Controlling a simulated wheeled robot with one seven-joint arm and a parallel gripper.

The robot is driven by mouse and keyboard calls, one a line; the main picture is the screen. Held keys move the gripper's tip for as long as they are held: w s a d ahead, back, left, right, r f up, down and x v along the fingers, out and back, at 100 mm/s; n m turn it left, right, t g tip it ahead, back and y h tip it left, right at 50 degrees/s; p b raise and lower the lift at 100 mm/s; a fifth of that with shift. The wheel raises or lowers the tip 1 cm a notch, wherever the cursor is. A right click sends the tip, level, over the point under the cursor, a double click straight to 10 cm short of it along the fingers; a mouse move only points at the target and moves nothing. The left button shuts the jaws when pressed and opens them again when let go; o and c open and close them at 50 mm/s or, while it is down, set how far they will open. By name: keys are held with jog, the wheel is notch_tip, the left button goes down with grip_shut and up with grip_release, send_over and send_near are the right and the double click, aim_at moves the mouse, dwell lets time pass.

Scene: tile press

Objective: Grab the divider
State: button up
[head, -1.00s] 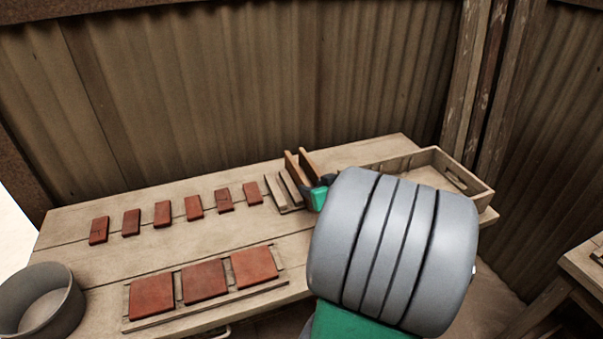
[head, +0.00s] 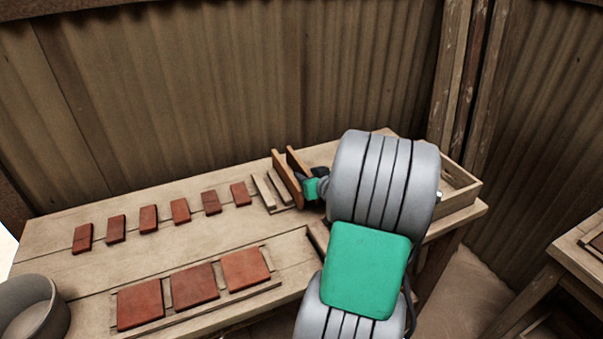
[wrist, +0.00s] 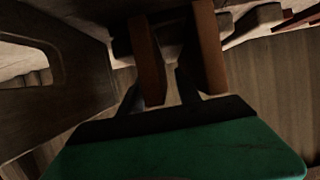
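Two upright brown wooden boards (head: 286,178) stand at the right end of a small slatted rack on the bench. Either could be the divider; I cannot tell which. My gripper (head: 307,186) is at the boards, partly hidden by my arm in the head view. In the wrist view my gripper (wrist: 160,86) has its dark fingers apart. The left board (wrist: 147,55) appears between them, with a gap to the right finger. The right board (wrist: 208,48) is outside the right finger. Contact is too dark to judge.
A wooden crate (head: 462,190) stands at the bench's right end, close beside my gripper. Several small red tiles (head: 180,211) lie in a row left of the rack. Three larger tiles (head: 195,286) lie on a board in front. A grey round tub (head: 30,305) is at lower left.

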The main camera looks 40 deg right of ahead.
grip_shut()
dwell(0.7)
